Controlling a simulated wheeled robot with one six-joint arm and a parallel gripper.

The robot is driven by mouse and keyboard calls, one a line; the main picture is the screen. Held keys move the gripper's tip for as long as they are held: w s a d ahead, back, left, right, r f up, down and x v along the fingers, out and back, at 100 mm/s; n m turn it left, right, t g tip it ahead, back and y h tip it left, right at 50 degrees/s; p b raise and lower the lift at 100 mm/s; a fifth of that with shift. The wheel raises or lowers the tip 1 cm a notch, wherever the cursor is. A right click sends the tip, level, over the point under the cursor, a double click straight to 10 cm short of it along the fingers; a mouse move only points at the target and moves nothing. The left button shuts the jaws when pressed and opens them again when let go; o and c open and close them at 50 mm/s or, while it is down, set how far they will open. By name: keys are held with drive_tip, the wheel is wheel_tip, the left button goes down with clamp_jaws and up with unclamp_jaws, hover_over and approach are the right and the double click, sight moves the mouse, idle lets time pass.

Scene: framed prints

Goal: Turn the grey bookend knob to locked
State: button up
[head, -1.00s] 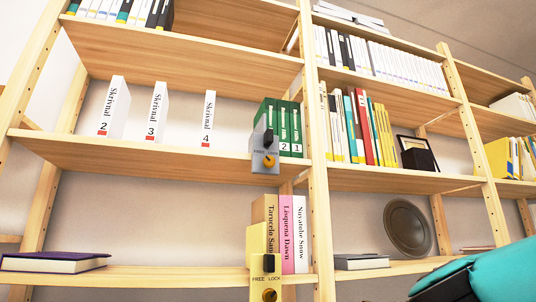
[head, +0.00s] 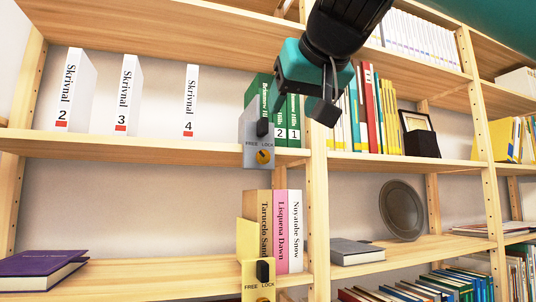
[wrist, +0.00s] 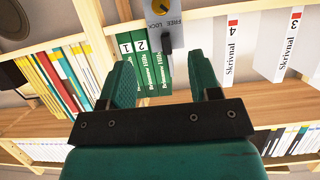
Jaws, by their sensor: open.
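The grey bookend (head: 249,150) stands at the front edge of the upper shelf, left of the post, against green books (head: 286,120). It has a black upright handle (head: 262,128) above FREE and LOCK labels and a round orange knob (head: 263,157) below them. Which label the knob points at is too small to tell. My gripper (head: 322,108) is open and empty, to the right of the bookend and slightly higher. In the wrist view, my gripper (wrist: 160,62) has its fingers apart, with the grey bookend (wrist: 184,38) and its black handle (wrist: 167,40) beyond the fingertips, upside down.
A similar yellow bookend (head: 250,278) with FREE and LOCK labels stands on the shelf below. A wooden post (head: 318,200) is just right of the grey bookend. White Skrivnal volumes (head: 128,95) stand to its left. The space before the shelves is free.

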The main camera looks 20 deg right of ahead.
sight(264, 155)
drive_tip(key=x, duration=1.5)
drive_tip(key=shift+w+a+f+b, duration=0.1)
drive_tip(key=shift+w+f+b, duration=0.15)
drive_tip(key=shift+w+b, duration=0.1)
